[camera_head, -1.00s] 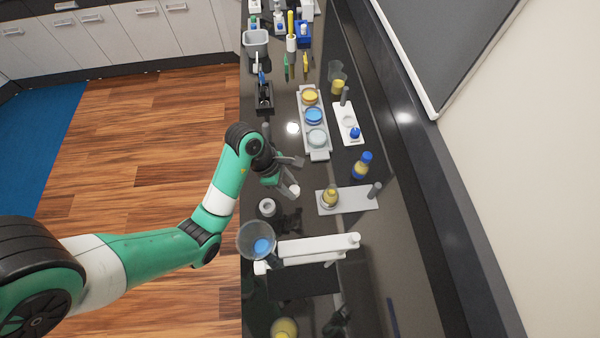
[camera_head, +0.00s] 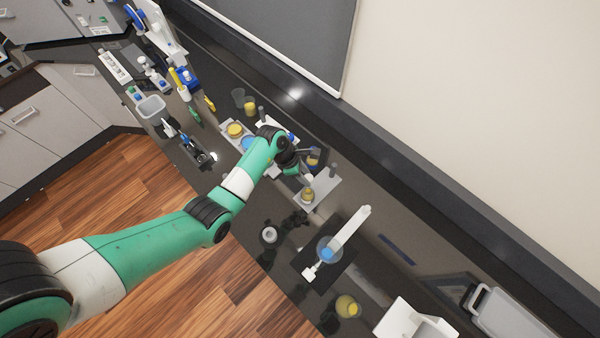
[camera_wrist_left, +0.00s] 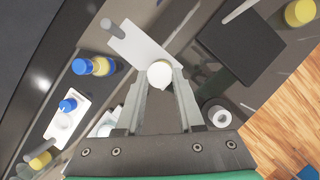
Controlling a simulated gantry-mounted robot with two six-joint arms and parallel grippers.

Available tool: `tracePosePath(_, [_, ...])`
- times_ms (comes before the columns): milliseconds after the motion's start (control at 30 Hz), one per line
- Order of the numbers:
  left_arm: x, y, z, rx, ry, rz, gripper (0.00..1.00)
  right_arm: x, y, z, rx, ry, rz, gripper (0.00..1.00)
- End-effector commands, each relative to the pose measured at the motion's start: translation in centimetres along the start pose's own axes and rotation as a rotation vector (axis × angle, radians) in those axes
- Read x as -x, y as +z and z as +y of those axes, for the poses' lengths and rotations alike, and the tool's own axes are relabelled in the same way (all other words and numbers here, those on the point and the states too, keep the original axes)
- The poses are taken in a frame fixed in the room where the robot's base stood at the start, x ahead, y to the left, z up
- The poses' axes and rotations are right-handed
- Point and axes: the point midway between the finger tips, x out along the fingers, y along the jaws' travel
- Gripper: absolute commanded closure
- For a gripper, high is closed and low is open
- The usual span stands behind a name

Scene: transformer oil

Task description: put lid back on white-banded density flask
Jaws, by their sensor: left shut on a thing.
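A small flask with yellow oil (camera_head: 308,196) stands upright on a light grey plate (camera_head: 325,190) in the head view. Its white band is too small to make out. My left gripper (camera_head: 306,179) is at the flask's upper end. In the left wrist view, its fingertips (camera_wrist_left: 160,76) are shut on a small white round lid (camera_wrist_left: 160,73). The plate (camera_wrist_left: 138,45) lies beyond the lid there, and the flask is mostly hidden behind the lid. I cannot tell whether the lid touches the flask. My right gripper is not in view.
A blue-capped yellow bottle (camera_wrist_left: 92,66) stands beside the plate. A grey post (camera_head: 333,170) rises at the plate's far end.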

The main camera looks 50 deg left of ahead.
Motion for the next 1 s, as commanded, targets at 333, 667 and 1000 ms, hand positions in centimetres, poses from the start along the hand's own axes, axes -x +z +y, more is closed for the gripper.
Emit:
tracePosePath(333, [-1.4,-0.6,0.0,0.000,0.000,0.000,1.00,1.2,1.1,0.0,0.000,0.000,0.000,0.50])
tracePosePath(667, [-4.5,-1.9,-0.1,0.000,0.000,0.001,1.00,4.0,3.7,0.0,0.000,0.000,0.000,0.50])
tracePosePath(1000, [-6.0,-2.5,0.0,0.000,0.000,0.000,1.00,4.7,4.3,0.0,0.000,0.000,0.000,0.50])
